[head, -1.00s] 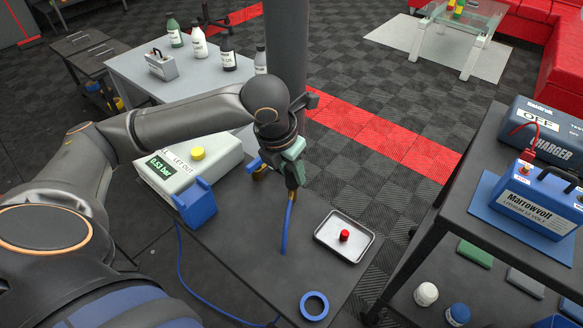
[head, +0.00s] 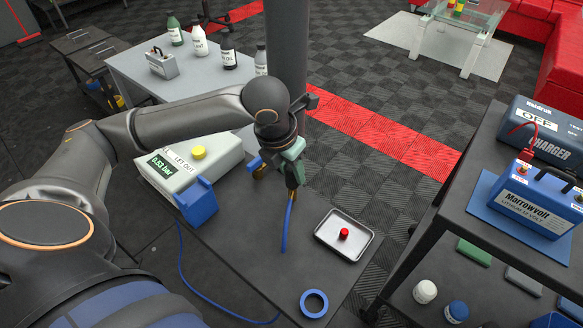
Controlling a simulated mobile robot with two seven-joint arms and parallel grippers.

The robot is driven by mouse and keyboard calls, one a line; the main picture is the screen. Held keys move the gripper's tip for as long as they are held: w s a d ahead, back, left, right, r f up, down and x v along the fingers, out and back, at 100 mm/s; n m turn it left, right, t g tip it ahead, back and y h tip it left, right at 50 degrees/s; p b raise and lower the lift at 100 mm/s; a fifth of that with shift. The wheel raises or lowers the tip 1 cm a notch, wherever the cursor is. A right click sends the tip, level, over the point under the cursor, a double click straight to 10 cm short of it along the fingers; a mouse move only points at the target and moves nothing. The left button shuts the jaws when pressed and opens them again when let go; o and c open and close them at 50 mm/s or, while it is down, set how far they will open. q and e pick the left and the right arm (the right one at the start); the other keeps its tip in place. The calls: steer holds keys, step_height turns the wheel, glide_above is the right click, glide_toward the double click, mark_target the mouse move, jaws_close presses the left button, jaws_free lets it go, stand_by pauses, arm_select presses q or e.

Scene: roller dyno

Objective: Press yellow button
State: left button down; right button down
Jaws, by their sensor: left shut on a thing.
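The yellow button (head: 199,153) sits on top of a pale box (head: 215,160) with a display reading 0.53 bar and the words LET OUT. The box stands on the dark table, left of my left gripper. My left gripper (head: 291,192) points down and is shut on the blue hose (head: 288,228), near its brass-coloured end. The hose hangs down towards the table. The gripper is to the right of the button and apart from it. My right gripper is not in view.
A blue holder (head: 197,203) stands against the box front. A metal tray (head: 344,250) with a red cap (head: 344,233) and a blue ring (head: 314,291) lie on the table (head: 250,262). A dark pillar (head: 287,60) rises behind. A shelf with a blue battery (head: 534,202) stands at right.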

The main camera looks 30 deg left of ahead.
arm_select(q)
steer(key=shift+f, duration=0.8)
stand_by(0.6)
steer(key=shift+c, duration=2.2)
jaws_free()
steer(key=p+v, duration=0.4)
steer(key=v, duration=0.8)
steer(key=shift+r, duration=0.3)
steer(key=shift+s, duration=0.1)
